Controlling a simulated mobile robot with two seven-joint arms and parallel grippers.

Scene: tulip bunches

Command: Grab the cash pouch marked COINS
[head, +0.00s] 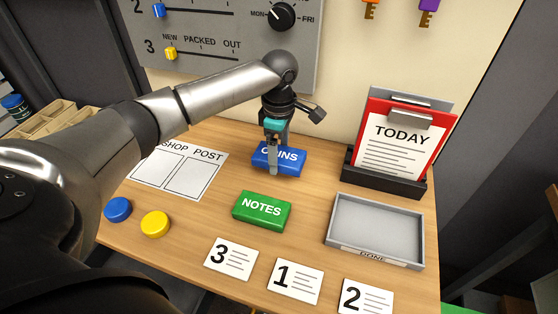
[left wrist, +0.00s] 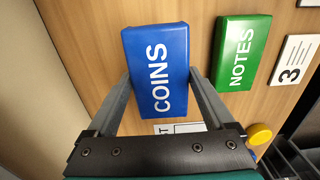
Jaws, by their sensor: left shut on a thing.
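The blue pouch marked COINS (head: 291,161) is at the back middle of the wooden table, partly hidden by my left gripper (head: 273,158). The left wrist view shows the pouch (left wrist: 155,45) between the two fingers of my left gripper (left wrist: 160,75), one along each long side. The left gripper is shut on it. I cannot tell whether the pouch is clear of the table. My right gripper is in neither view.
A green NOTES pouch (head: 262,210) lies in front of the blue one. A grey tray (head: 418,218) and a TODAY clipboard (head: 405,142) stand right. Numbered cards (head: 294,282) line the front edge. Blue (head: 118,209) and yellow (head: 155,224) discs and a SHOP POST sheet (head: 181,172) lie left.

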